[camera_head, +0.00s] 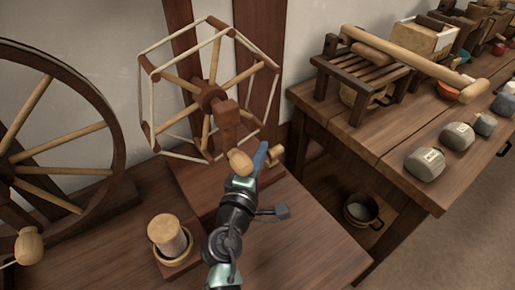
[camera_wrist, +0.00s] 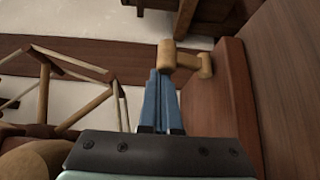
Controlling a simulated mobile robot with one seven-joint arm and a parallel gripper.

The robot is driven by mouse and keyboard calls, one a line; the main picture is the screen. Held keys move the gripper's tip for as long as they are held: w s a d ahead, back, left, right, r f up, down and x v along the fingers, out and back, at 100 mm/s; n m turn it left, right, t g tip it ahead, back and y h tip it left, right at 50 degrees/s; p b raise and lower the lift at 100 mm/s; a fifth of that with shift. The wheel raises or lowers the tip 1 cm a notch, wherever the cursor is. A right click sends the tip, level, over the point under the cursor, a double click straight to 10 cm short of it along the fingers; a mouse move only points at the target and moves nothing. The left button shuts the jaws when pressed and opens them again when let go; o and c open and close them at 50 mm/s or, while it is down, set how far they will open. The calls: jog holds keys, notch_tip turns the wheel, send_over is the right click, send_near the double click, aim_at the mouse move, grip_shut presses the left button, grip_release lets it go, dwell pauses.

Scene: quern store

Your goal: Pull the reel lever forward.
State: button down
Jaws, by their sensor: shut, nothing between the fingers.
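The reel (camera_head: 209,93) is a six-sided wooden frame with light spokes and pale yarn around it, standing on a dark wooden base. The reel lever appears to be the short light-wood piece with a knob (camera_head: 274,154) at the right of the base; in the wrist view its knob (camera_wrist: 181,57) is just beyond my fingertips. My gripper (camera_head: 261,155) has blue fingers pressed together, with nothing between them. It also shows in the wrist view (camera_wrist: 161,77). The fingertips are at or very near the knob; I cannot tell if they touch.
A large spoked wheel (camera_head: 52,124) stands at the left. A light-wood cylinder (camera_head: 168,236) sits in a round holder in front of the reel. A workbench (camera_head: 346,119) with stone weights (camera_head: 425,164) stands at the right, with a metal pot (camera_head: 361,211) below it.

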jog(key=shift+s+d, duration=0.3)
jog(key=v, duration=1.3)
jog(key=shift+p, duration=0.3)
jog(key=shift+w+r, duration=0.1)
